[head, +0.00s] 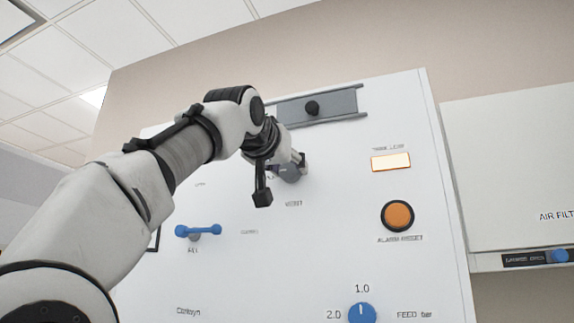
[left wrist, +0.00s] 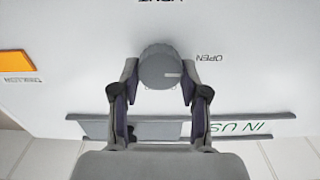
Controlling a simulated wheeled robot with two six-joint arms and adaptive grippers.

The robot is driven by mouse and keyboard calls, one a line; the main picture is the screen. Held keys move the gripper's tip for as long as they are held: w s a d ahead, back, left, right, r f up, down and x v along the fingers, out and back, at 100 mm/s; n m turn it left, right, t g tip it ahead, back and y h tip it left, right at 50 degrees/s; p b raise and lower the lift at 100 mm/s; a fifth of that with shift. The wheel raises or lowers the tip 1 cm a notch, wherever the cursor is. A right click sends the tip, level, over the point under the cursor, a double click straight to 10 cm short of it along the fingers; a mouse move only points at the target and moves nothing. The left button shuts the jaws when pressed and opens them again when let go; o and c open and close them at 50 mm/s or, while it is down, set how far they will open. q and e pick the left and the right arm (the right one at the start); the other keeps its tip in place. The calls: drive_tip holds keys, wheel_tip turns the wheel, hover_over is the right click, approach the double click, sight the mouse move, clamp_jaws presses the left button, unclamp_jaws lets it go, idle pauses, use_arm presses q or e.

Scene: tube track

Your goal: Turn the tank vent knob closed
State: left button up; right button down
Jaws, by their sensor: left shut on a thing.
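The tank vent knob (head: 290,174) is a grey round knob on the upright white panel, above the VENT label. My left gripper (head: 281,178) is at it, partly covering it in the head view. In the left wrist view, the fingers of my left gripper (left wrist: 158,92) are on either side of the knob (left wrist: 160,67) and shut on it. A pale pointer line on the knob points right, towards the side of the OPEN label (left wrist: 210,57); lettering there is upside down. My right gripper is not in view.
Above the knob is a grey slide track (head: 345,104) with a black knob (head: 312,108). A blue lever handle (head: 198,230) sits lower left. A lit tank level window (head: 391,161), orange alarm reset button (head: 397,215) and blue feed dial (head: 362,313) are to the right.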

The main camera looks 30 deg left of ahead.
use_arm(q)
drive_tip(key=shift+w+f, duration=0.1)
drive_tip(key=m, duration=0.8)
drive_tip(key=shift+d+m, duration=0.15)
drive_tip(key=shift+m, duration=0.15)
drive_tip(key=m, duration=0.4)
drive_tip(key=shift+m, duration=0.3)
drive_tip(key=m, duration=0.4)
